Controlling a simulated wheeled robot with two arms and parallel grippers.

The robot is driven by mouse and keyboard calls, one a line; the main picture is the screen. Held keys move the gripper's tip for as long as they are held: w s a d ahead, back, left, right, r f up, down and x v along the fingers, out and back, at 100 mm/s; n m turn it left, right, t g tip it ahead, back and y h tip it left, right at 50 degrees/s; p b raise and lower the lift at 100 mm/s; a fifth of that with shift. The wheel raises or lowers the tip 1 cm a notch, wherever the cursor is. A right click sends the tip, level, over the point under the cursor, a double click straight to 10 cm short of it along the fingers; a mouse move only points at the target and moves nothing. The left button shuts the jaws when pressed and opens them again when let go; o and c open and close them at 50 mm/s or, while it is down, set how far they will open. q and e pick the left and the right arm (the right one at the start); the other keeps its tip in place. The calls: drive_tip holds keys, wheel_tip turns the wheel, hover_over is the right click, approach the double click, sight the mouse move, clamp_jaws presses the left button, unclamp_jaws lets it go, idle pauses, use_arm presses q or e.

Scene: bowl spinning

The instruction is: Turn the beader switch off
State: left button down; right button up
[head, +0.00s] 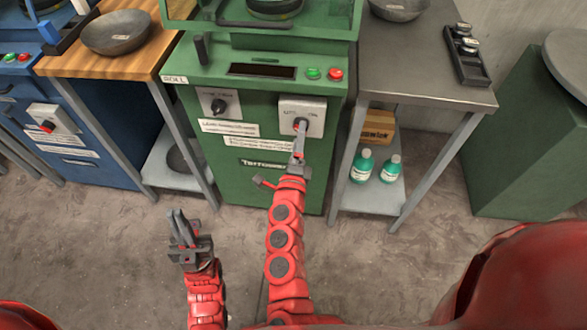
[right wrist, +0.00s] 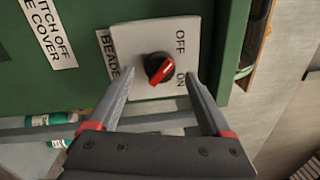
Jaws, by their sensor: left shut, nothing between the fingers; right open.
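The beader switch is a red and black rotary knob (right wrist: 159,68) on a pale square plate (right wrist: 140,38), marked BEADER, OFF and ON. In the right wrist view, the red bar lies at a slant, its ends toward lower left and upper right. In the head view, the plate (head: 314,106) is on the right of the green machine's front, its knob partly hidden by my right gripper (head: 299,136). My right gripper is open, its fingertips on either side of the knob in the picture; contact cannot be told. My left gripper (head: 176,216) is shut and empty, low over the floor.
A second switch (head: 218,106) is left on the green machine (head: 240,180); green and red buttons (head: 324,74) are above. A wooden-topped table (head: 125,60) stands left, a metal table (head: 420,80) right with green bottles (head: 362,166) on its lower shelf. The floor in front is clear.

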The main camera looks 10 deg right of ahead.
drive_tip(key=p+v, duration=0.1)
drive_tip(key=v, duration=1.4)
drive_tip(key=shift+s, duration=0.2)
drive_tip(key=shift+f, duration=0.1)
